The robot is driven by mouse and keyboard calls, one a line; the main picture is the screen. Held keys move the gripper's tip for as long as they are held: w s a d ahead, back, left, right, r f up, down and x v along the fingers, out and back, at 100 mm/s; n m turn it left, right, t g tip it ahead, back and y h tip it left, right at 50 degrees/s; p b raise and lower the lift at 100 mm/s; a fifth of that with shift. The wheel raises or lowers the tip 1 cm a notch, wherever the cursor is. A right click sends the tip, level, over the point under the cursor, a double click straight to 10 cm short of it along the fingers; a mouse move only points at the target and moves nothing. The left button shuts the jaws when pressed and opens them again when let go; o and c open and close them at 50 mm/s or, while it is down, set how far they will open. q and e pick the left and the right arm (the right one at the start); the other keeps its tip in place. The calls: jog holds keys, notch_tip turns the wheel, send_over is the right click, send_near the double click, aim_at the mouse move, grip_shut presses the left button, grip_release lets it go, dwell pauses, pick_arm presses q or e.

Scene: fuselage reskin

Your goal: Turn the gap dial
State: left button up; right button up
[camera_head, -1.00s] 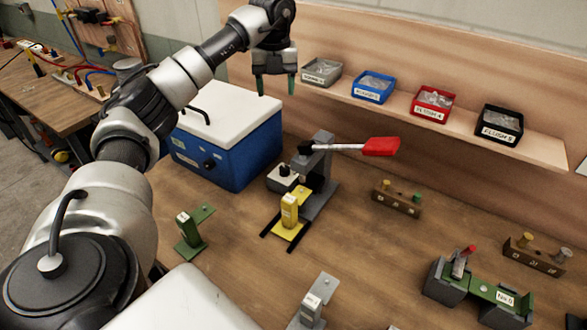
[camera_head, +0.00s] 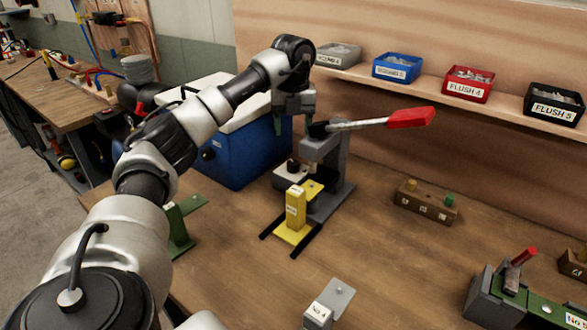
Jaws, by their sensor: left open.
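A grey hand press (camera_head: 327,178) with a red-handled lever (camera_head: 409,118) stands on the wooden bench. At its left side is a white block (camera_head: 290,178) with a small black knob (camera_head: 293,164), which looks like the gap dial; its markings are too small to read. My left gripper (camera_head: 295,124) is open and empty, pointing down. In the picture it shows just above the knob and beside the press head, apart from the knob. My right gripper is not in view.
A yellow fixture (camera_head: 296,210) sits in front of the press. A blue box (camera_head: 242,156) with a white lid stands behind my left arm. A green stand (camera_head: 180,225), grey bracket (camera_head: 328,305) and wooden peg block (camera_head: 425,203) are around. Several bins line the shelf (camera_head: 440,90).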

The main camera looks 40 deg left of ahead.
aim_at(293, 162)
pick_arm(q)
notch_tip(293, 162, down, 10)
jog(key=shift+f, duration=0.1)
jog(key=shift+c, duration=0.4)
jog(key=c, duration=0.8)
jog(key=shift+c, duration=0.2)
